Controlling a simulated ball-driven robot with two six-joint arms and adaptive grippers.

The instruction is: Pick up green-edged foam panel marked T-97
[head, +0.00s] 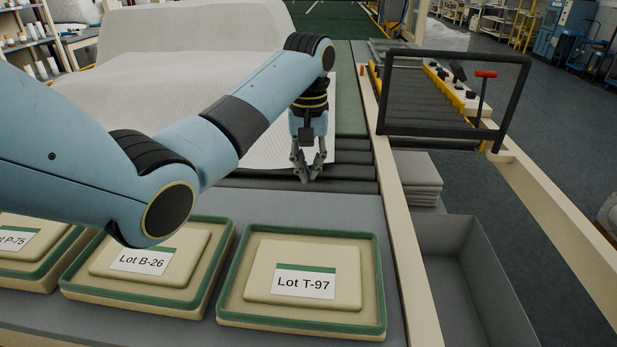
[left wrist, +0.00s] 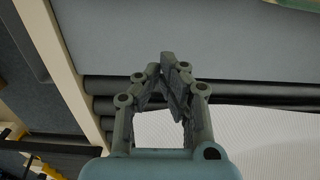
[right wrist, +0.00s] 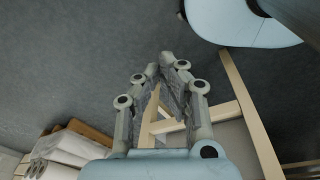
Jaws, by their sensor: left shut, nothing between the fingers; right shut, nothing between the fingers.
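The green-edged foam panel marked Lot T-97 (head: 262,268) lies flat on the grey table in the head view, front and centre. It is cream with a raised middle and a white label. My left gripper (head: 307,178) is shut and empty, beyond the panel's far edge, above the dark rollers and the white wadding. In the left wrist view its fingertips (left wrist: 172,60) meet with nothing between them. My right gripper (right wrist: 168,60) shows only in the right wrist view, shut and empty above a grey floor, away from the panels.
Similar panels Lot B-26 (head: 119,285) and P-75 (head: 12,258) lie left of T-97; my left arm partly covers B-26. White wadding (head: 200,100) spreads behind. A black frame (head: 455,58), stacked grey sheets (head: 416,172) and a grey bin (head: 480,290) stand right, past a cream rail (head: 400,220).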

